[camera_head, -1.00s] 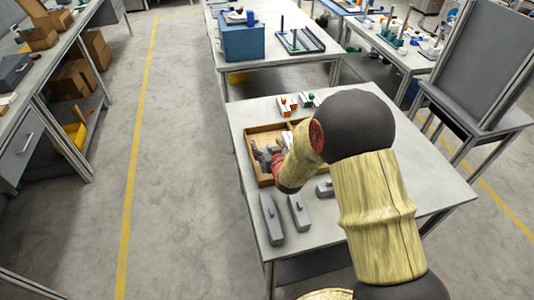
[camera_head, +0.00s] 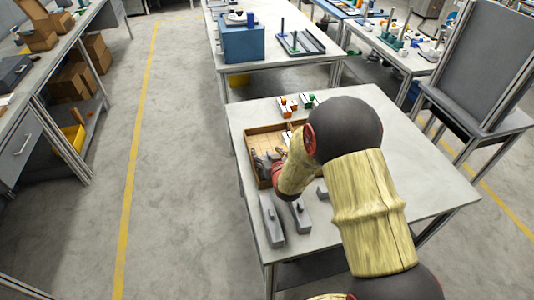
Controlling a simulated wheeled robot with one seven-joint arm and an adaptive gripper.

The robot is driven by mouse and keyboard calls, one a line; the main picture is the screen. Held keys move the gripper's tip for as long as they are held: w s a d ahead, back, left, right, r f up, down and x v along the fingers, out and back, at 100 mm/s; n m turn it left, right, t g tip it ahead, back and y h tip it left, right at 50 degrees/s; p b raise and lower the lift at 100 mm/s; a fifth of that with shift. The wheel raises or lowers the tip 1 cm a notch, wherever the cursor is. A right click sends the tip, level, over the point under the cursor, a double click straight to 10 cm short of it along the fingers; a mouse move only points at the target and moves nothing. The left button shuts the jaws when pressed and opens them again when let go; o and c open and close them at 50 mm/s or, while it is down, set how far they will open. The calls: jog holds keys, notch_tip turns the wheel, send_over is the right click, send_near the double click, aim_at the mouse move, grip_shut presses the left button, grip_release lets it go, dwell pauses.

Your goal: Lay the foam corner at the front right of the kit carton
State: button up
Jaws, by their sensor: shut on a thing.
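The kit carton (camera_head: 252,143) is a shallow brown open box with a divider, on the near table. My gripper (camera_head: 265,163) is over the front left part of the carton, partly hidden by my own wrist. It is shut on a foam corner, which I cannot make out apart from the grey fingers. Grey blocks with small knobs on top stand in front of the carton: a long one (camera_head: 270,221), a shorter one (camera_head: 300,216) and one (camera_head: 322,191) partly behind my arm. My arm hides the carton's right side, its front right included.
Orange-and-white (camera_head: 287,105) and green-and-white (camera_head: 309,100) items stand behind the carton. The near table (camera_head: 430,190) is bare on its right. A blue box (camera_head: 243,45) stands on the table behind. A grey panel stand (camera_head: 485,65) is at the right.

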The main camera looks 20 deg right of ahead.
jog(key=shift+f, duration=0.25)
jog(key=o, duration=1)
